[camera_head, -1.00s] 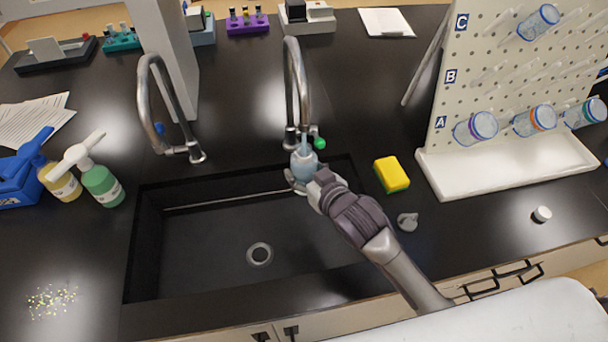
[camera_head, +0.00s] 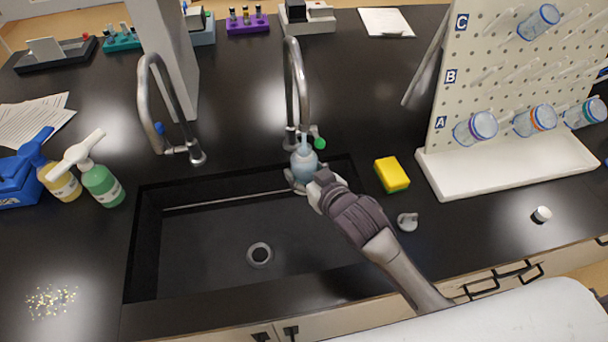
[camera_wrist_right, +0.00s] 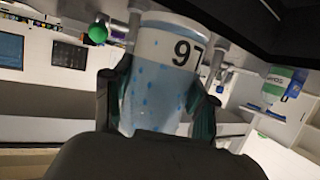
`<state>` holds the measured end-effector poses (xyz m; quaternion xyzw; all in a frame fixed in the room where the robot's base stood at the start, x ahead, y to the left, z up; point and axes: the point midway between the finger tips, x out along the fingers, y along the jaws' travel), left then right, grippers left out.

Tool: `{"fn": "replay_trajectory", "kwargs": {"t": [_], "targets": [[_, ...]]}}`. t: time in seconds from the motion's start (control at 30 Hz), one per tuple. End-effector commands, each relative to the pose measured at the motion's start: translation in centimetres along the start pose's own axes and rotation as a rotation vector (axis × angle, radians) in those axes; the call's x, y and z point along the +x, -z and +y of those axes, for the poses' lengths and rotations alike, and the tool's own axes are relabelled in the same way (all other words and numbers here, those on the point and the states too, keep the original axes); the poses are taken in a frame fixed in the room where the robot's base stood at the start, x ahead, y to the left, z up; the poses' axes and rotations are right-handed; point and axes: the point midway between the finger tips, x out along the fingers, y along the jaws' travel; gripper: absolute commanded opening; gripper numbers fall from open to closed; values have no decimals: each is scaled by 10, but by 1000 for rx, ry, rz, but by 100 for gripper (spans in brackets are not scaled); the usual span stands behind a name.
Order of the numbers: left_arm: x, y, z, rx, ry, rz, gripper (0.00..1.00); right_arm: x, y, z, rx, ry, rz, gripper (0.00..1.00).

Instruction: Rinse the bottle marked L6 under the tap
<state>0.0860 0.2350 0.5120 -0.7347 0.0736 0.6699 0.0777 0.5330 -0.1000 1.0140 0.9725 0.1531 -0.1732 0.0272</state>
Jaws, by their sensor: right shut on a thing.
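The bottle (camera_head: 304,165) is pale blue and held roughly upright beneath the spout of the right tap (camera_head: 303,85), over the back edge of the sink. In the right wrist view the bottle (camera_wrist_right: 157,75) appears upside down. Its dark mark reads as an inverted L6, and blue drops show on its wall. My right gripper (camera_head: 303,182) is shut around the bottle, with one finger on each side in the wrist view (camera_wrist_right: 155,105). A narrow pale blue piece lies between bottle and spout; I cannot tell whether it is neck or water. My left gripper is out of view.
The black sink (camera_head: 210,235) is empty, with a round drain (camera_head: 259,255). The left tap (camera_head: 160,95) stands clear of the bottle. A yellow sponge (camera_head: 392,174) and a grey piece (camera_head: 407,222) lie right of the sink. A pegboard rack (camera_head: 455,100) holds several bottles; spray bottles (camera_head: 102,183) stand left.

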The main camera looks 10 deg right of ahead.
Motion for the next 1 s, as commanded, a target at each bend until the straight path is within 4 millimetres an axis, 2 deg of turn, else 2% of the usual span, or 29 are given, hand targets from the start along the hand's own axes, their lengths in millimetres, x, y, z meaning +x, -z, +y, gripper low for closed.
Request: {"fn": "replay_trajectory", "kwargs": {"t": [0.43, 0.8, 1.0], "targets": [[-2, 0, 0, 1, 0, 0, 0, -4, 0, -1, 1, 1, 2, 24], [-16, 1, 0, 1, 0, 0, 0, -41, -13, -14, 1, 1, 1, 24], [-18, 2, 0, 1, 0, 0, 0, -49, -16, -17, 0, 1, 3, 24]]}}
